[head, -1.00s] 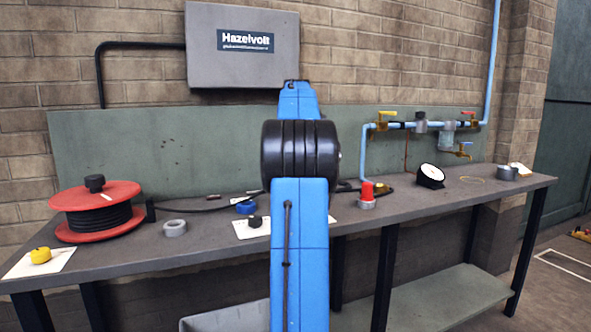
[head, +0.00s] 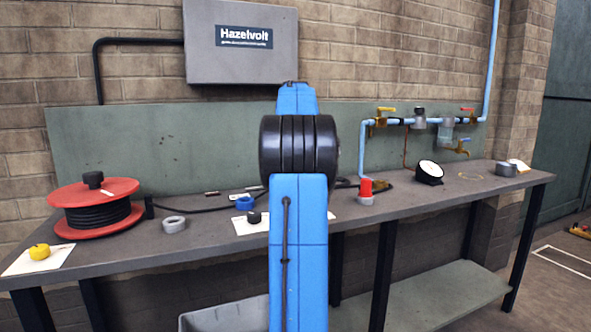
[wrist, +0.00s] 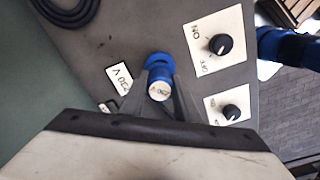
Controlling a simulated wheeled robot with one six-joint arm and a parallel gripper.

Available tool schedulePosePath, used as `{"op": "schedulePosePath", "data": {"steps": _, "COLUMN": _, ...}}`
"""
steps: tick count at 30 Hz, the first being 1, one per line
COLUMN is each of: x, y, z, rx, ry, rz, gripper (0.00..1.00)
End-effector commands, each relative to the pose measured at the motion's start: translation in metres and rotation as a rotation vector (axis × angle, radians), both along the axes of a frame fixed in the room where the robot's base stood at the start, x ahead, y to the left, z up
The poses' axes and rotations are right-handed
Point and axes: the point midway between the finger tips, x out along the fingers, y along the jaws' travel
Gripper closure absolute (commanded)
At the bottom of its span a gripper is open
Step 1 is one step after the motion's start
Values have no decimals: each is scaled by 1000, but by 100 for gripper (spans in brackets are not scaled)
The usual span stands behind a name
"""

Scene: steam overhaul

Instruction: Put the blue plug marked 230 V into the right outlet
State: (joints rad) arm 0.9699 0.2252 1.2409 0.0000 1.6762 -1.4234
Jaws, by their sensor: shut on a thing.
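In the wrist view my gripper (wrist: 161,86) is shut on the blue plug (wrist: 159,79), whose pale end face carries a 230 V mark. A blue round outlet (wrist: 157,58) shows just beyond the plug and partly overlapped by it. I cannot tell whether the plug touches it or is in it. A white 230 V label (wrist: 120,78) lies beside this outlet. In the head view another blue round piece (head: 245,203) sits on the bench; my arm hides the gripper and the plug there.
Black knobs (wrist: 220,44) (wrist: 231,112) stand on white cards. The bench (head: 225,247) also bears a red cable reel (head: 72,221), a grey tape roll (head: 173,223), a red-topped piece (head: 366,188) and a gauge (head: 429,172). Blue pipes (head: 398,121) run along the wall behind.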

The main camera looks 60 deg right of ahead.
Motion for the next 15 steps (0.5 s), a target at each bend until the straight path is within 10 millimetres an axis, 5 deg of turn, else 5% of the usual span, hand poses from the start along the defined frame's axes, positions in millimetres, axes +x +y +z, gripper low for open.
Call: {"op": "schedulePosePath", "data": {"steps": 15, "x": 0, "y": 0, "z": -10, "rx": -1, "ry": 0, "rz": 0, "gripper": 98}}
